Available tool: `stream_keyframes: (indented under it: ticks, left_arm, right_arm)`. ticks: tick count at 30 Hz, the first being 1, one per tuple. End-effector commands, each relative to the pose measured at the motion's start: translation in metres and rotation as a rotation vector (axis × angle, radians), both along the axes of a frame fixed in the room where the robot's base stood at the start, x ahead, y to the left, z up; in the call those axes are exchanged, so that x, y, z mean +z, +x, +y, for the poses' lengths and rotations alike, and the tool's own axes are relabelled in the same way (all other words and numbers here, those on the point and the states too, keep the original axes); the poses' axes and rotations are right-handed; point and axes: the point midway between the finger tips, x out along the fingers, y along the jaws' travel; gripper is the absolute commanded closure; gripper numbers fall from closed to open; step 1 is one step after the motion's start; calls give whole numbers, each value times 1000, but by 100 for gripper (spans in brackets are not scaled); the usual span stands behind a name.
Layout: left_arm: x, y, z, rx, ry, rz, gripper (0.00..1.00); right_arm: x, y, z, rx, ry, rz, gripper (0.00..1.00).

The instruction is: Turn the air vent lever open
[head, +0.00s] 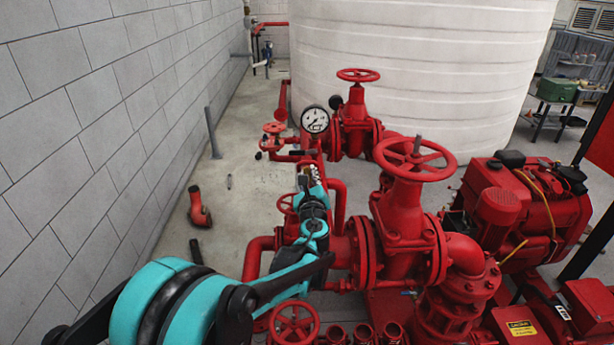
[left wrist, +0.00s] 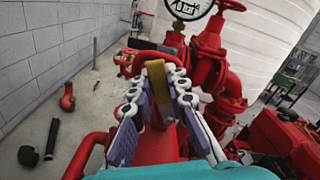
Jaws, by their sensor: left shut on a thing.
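A yellow lever (left wrist: 156,95), which I take to be the air vent lever, stands upright between the fingers of my left gripper (left wrist: 168,78) in the left wrist view. The gripper is shut on it, and the fingers hide part of it. In the head view my left gripper (head: 312,178) is over the red pipework, just below the pressure gauge, and the lever cannot be made out there. My right gripper is in neither view.
A round pressure gauge (head: 315,120) stands just beyond the gripper. A dark-handled lever (left wrist: 155,45) lies close past the fingertips. A large red valve wheel (head: 415,158) rises to the right.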

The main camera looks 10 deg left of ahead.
Motion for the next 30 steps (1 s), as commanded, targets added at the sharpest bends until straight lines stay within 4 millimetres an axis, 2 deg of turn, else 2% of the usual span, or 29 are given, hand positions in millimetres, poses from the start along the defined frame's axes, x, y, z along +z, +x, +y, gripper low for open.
stream_keyframes:
  ticks: [6, 15, 30]
  left_arm:
    - [7, 4, -10, -1, 186, 52, 100]
    - [9, 7, -21, 0, 374, 105, 100]
    - [9, 9, -27, -1, 475, 134, 100]
  right_arm:
    - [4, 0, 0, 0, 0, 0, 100]
    - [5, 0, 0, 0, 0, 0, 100]
    - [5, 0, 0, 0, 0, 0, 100]
